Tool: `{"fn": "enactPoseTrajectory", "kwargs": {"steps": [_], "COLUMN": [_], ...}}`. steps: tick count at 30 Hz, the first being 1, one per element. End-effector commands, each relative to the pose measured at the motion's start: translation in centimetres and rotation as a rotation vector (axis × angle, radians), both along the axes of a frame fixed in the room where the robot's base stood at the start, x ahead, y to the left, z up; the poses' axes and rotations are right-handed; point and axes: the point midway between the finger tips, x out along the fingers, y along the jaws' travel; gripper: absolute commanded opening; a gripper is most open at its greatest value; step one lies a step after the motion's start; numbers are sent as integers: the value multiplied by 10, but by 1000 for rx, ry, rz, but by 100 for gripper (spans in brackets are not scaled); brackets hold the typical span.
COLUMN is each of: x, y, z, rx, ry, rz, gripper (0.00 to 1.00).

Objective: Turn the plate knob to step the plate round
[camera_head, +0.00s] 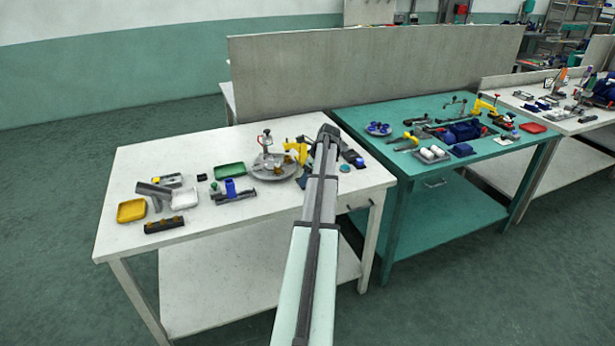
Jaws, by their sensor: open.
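A round grey plate (266,172) lies flat on the white table, left of my arm. Brass-coloured parts (289,160) sit on or beside the plate's right side. I cannot tell which part is the plate knob. My arm reaches from the bottom over the table, ending in a dark joint right of the plate. My gripper and its fingertips are hidden behind the arm, so I cannot see how they stand to the plate.
A yellow clamp-like part (302,150) stands close to the plate's right. A green tray (230,170), a white tray (184,199) and a yellow tray (131,210) lie to the left. The table's front strip is clear. A teal table (385,155) adjoins on the right.

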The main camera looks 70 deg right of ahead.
Motion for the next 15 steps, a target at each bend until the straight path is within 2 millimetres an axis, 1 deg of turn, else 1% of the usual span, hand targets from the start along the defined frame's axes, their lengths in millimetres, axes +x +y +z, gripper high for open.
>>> {"fn": "enactPoseTrajectory", "kwargs": {"steps": [8,15], "x": [0,0], "y": [0,0], "z": [0,0], "rx": [0,0], "ry": [0,0], "rz": [0,0], "gripper": [61,38]}}
